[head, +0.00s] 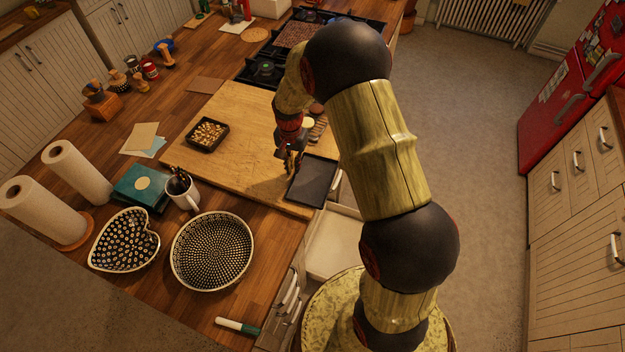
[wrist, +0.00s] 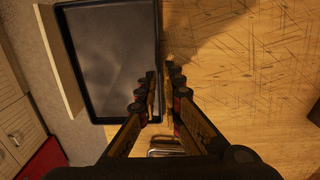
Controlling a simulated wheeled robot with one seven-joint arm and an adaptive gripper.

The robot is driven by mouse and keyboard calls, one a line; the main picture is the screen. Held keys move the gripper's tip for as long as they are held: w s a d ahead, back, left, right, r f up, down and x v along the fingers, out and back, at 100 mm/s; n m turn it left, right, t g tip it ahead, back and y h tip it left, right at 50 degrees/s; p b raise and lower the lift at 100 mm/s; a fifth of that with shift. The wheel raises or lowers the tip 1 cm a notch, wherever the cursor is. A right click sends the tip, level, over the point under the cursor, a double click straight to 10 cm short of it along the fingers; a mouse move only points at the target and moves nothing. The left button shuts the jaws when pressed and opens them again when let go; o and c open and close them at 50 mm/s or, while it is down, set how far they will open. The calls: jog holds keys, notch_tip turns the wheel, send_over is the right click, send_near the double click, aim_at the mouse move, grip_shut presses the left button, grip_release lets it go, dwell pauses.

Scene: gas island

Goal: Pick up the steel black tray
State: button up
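The black steel tray (head: 314,181) is a shallow rectangle with a raised rim. It lies at the right edge of the wooden board, close to the counter edge. In the wrist view the tray (wrist: 105,55) fills the upper left. My gripper (head: 291,168) points down at the tray's left side in the head view. In the wrist view my gripper (wrist: 162,76) has a narrow gap between its fingers. One finger overlaps the tray's inside and the other is over the board, with the near rim between them. I cannot tell whether they touch the rim.
The wooden board (head: 235,121) also bears a small dark dish of cubes (head: 208,134). A drawer (head: 334,243) stands open below the counter. A patterned round bowl (head: 212,251), a mug (head: 184,192) and paper rolls (head: 44,213) stand left. The stove (head: 268,70) is behind.

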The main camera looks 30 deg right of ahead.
aim_at(294, 173)
notch_tip(294, 173, down, 3)
jog(key=shift+r, duration=0.15)
grip_shut()
dwell(0.8)
